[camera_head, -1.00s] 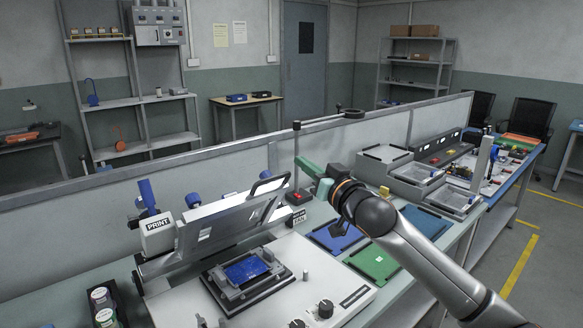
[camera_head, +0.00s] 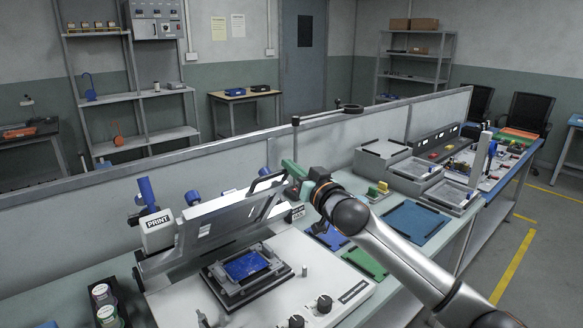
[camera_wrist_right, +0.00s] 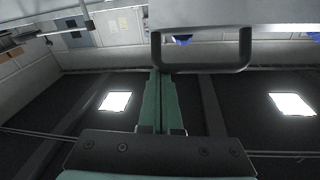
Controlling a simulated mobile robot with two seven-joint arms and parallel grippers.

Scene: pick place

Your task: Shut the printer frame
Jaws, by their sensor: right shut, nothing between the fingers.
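The printer frame (camera_head: 215,228) is raised and tilted above the white printer base (camera_head: 185,302). Its dark handle (camera_head: 270,181) sticks up from the upper right edge, and also shows in the right wrist view (camera_wrist_right: 205,70). A blue board (camera_head: 246,265) lies in the black nest under the frame. My right gripper (camera_head: 288,166) is shut and empty, its green fingers close to the handle. In the wrist view its fingertips (camera_wrist_right: 160,74) overlap the handle's left end; I cannot tell whether they touch. My left gripper is not in view.
A low partition (camera_head: 235,145) runs behind the bench. Grey trays (camera_head: 418,172) stand farther right. Black knobs (camera_head: 325,303) rise from the base's front.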

